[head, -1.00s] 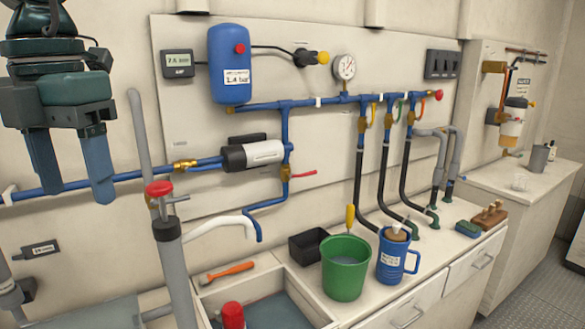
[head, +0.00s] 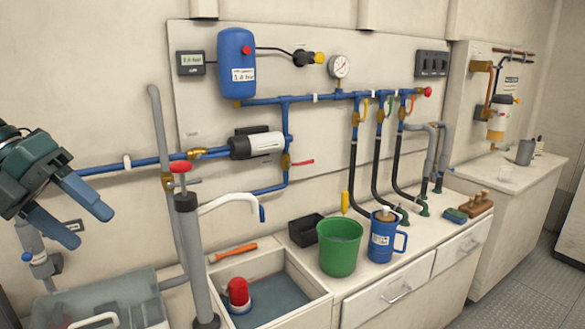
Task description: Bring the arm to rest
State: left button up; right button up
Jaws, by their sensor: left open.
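My left gripper (head: 75,220) is at the left edge of the head view. Its two blue fingers point down and to the right, and they are spread apart with nothing between them. It hangs in the air in front of the wall, left of the grey upright pump (head: 190,255) and above the clear lidded box (head: 105,295). It appears apart from everything around it. My right gripper is not in view.
The grey pump with a red knob stands close to the gripper's right. A sink (head: 285,288) holds a red-topped object (head: 238,292). A green bucket (head: 340,248) and blue jug (head: 383,240) stand on the counter. A blue pipe (head: 105,168) runs along the wall.

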pick_arm(q)
jog(key=w+a+f+n+t+h, duration=0.1)
jog(key=a+f+n+t+h, duration=0.25)
jog(key=f, duration=0.35)
jog(key=w+a+f+n+t+h, duration=0.1)
jog(key=a+f+n+t+h, duration=0.1)
jog(key=f+n+t, duration=0.3)
jog(key=s+f+n+t+y, duration=0.3)
jog(key=f+n+t+y, duration=0.25)
jog(key=f+n, duration=1)
jog(key=s+d+f+n+g+y, duration=0.2)
jog(key=s+d+f+n, duration=0.2)
jog(key=d+f, duration=0.5)
jog(key=s+d+f+n+g+y, duration=0.2)
jog(key=s+d+f+n, duration=0.3)
jog(key=d, duration=0.5)
notch_tip(320, 180, down, 4)
jog(key=shift+s+r+g, duration=0.1)
jog(key=shift+s+g, duration=0.2)
jog(key=shift+s, duration=0.9)
jog(key=shift+d, duration=0.1)
